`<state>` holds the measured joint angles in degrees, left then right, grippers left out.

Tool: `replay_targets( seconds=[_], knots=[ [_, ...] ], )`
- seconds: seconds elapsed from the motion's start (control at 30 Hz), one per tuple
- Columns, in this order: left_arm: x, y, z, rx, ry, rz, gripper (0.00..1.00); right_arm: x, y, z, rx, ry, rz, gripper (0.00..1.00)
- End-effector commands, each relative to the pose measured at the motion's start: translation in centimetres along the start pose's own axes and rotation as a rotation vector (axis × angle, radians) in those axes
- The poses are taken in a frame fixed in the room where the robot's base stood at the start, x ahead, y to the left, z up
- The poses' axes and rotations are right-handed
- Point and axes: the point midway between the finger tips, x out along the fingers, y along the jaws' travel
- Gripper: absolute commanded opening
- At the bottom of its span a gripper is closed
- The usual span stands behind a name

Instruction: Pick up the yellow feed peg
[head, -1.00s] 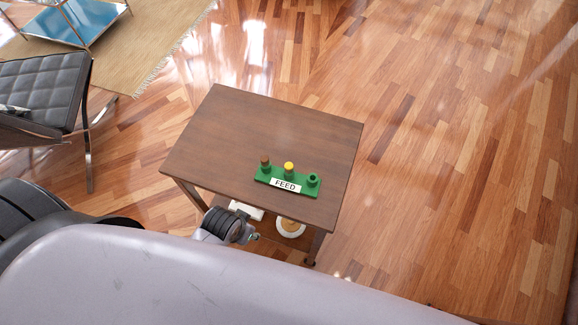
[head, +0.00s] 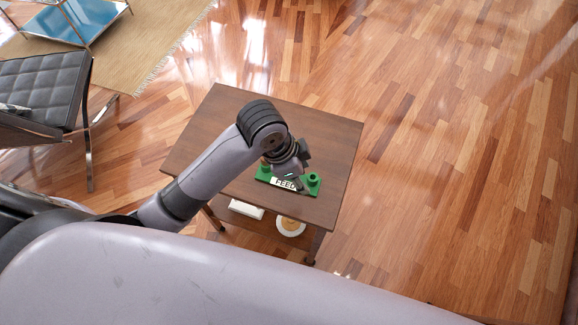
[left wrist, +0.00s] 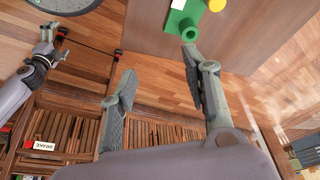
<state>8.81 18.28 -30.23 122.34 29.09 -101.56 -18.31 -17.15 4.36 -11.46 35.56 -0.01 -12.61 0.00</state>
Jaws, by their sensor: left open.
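The green FEED block (head: 313,190) sits on the small brown table, with an empty round socket at its right end. My left gripper (head: 296,176) is over the block and hides the yellow feed peg in the head view. The yellow peg (left wrist: 217,4) shows at the top edge of the left wrist view, beside the green block (left wrist: 178,20), partly cut off. My left gripper (left wrist: 160,62) is open and empty there, its fingers apart and short of the peg. My right gripper (left wrist: 48,32) shows small at the left; its finger state is unclear.
A black chair (head: 45,95) stands at left. Wooden floor is clear at right. A BRAKE label (left wrist: 43,145) shows on slatted woodwork.

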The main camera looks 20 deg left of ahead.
Motion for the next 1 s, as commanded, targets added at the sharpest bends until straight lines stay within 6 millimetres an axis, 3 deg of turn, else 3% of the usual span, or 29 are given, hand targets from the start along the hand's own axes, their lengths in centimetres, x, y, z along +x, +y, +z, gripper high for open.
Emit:
replay_targets(
  seconds=[0.1,0.3,0.57,0.67,1.0],
  knots=[
    [-1.2,-2.7,-1.5,0.198,-0.078,0.018,0.44,0.0,0.1,0.0,0.0,0.0,0.001,1.0],
    [-3.9,-6.9,-1.8,0.417,-0.226,0.059,0.44,0.0,0.4,0.1,-0.002,-0.001,0.004,1.0],
    [-5.8,-9.2,-1.4,0.504,-0.309,0.09,0.44,-0.1,0.5,0.1,-0.002,-0.002,0.006,1.0],
    [-4.8,-9.2,-1.0,0.506,-0.312,0.095,0.44,-0.3,0.5,0.1,-0.002,-0.002,0.005,1.0],
    [2.1,-9.1,1.3,0.503,-0.311,0.094,0.44,-1.5,0.5,0.0,-0.002,-0.002,0.005,1.0]
  ],
)
